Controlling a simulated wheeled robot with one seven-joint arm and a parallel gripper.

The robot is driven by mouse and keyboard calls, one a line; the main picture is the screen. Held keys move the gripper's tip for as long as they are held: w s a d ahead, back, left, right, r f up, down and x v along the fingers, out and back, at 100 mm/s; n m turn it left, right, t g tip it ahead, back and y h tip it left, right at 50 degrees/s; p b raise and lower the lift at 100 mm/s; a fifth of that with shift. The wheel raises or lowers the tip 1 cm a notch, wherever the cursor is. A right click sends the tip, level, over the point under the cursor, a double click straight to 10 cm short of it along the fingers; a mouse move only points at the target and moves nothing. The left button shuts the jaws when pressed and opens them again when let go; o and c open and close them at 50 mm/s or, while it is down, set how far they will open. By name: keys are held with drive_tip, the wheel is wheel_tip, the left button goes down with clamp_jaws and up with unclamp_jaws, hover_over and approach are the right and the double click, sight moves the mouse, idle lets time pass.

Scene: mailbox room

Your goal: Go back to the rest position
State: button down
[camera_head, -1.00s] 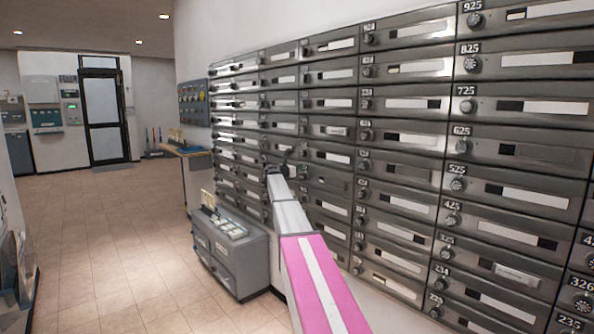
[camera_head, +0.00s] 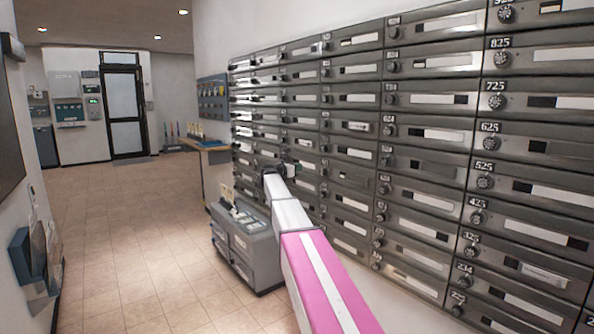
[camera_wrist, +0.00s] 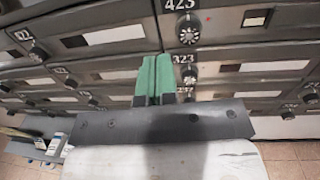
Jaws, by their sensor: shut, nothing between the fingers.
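My gripper (camera_wrist: 153,82) shows in the wrist view as two green fingers pressed together, with nothing between them. It points at the mailbox wall near the doors marked 423 and 323. In the head view my pink and white arm reaches forward along the mailbox wall (camera_head: 425,135). Its far end is close to the wall, and the fingers there are too small to make out. Whether the fingertips touch a mailbox door cannot be told.
A grey cabinet (camera_head: 258,257) with items on top stands left of my arm. A counter (camera_head: 209,147) is behind it. Wall racks (camera_head: 38,255) are at the left edge. Tiled floor (camera_head: 120,235) lies open toward the dark-framed door (camera_head: 123,110).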

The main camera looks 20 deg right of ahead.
drive_tip(key=s+a+f+n+t+y, duration=0.2)
drive_tip(key=s+a+f+n+y, duration=0.45)
drive_tip(key=n, duration=0.45)
drive_tip(key=s+a+f+n+t+y, duration=0.3)
drive_tip(key=a+f+n+y, duration=0.3)
drive_tip(key=a+f+n, duration=0.45)
drive_tip(key=s+a+f+n+t+y, duration=0.2)
drive_tip(key=s+a+f+n+y, duration=0.35)
drive_tip(key=n, duration=0.75)
drive_tip(key=s+a+f+n+g+y, duration=0.1)
drive_tip(key=s+a+f+n+g, duration=0.1)
drive_tip(key=s+f+n+g, duration=0.95)
drive_tip(key=s+d+f+n+g+h, duration=0.1)
drive_tip(key=s+f, duration=0.2)
drive_tip(key=s, duration=0.8)
drive_tip(key=s+d+f+n+g+h, duration=0.1)
drive_tip(key=s+f, duration=0.3)
drive_tip(key=s, duration=0.7)
drive_tip(key=shift+s+d+f+n+g+h, duration=0.2)
drive_tip(key=shift+d+f+n+g+h, duration=0.15)
drive_tip(key=shift+n+g, duration=0.2)
